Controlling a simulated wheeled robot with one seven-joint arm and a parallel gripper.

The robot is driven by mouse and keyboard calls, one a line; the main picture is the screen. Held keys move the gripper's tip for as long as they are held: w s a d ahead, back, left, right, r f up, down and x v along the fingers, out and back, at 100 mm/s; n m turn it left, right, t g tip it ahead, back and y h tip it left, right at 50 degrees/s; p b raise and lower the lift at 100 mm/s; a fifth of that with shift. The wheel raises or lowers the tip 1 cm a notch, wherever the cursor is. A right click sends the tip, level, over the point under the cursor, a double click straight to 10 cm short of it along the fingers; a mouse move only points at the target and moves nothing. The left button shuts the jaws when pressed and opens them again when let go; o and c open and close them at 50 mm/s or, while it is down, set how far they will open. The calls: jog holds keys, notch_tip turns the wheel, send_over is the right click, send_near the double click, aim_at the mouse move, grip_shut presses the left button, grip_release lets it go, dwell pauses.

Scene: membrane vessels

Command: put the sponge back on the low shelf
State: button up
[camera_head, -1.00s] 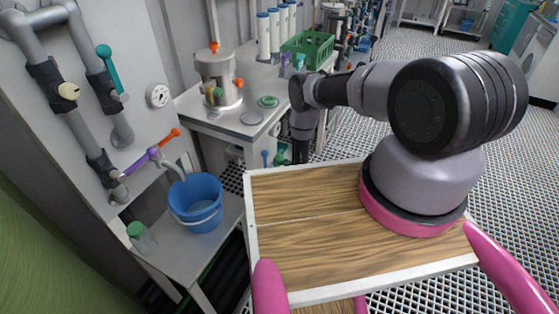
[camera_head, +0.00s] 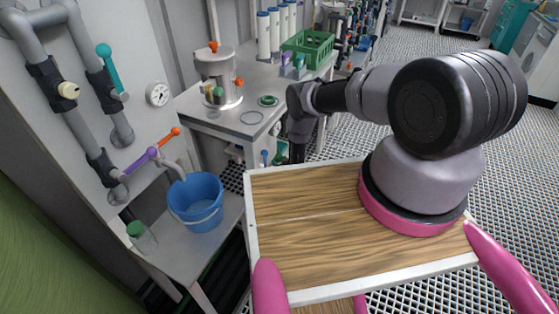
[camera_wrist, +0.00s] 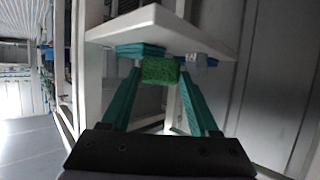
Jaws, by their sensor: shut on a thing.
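A green sponge (camera_wrist: 159,71) is in the wrist view, between the tips of my gripper (camera_wrist: 160,78), whose teal fingers are shut on it. A white shelf board (camera_wrist: 150,25) lies just beyond the sponge in the wrist view, across the top of the picture. The sponge is close to the board's edge; I cannot tell whether they touch. In the head view my arm reaches down beside the steel bench, and neither the sponge nor the shelf can be made out there.
A teal block (camera_wrist: 140,49) and a pale blue-white item (camera_wrist: 201,61) are at the shelf board on either side of the sponge. In the head view, the steel bench (camera_head: 225,122) carries a metal pot (camera_head: 217,80) and a green crate (camera_head: 308,46). A blue bucket (camera_head: 195,203) stands at left.

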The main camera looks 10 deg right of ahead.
jog(key=o, duration=1.3)
jog(key=shift+o, duration=0.2)
jog(key=shift+r, duration=0.1)
jog(key=shift+w+r, duration=0.1)
jog(key=shift+r, duration=0.55)
jog(key=v, duration=1.2)
jog(key=shift+f, duration=0.2)
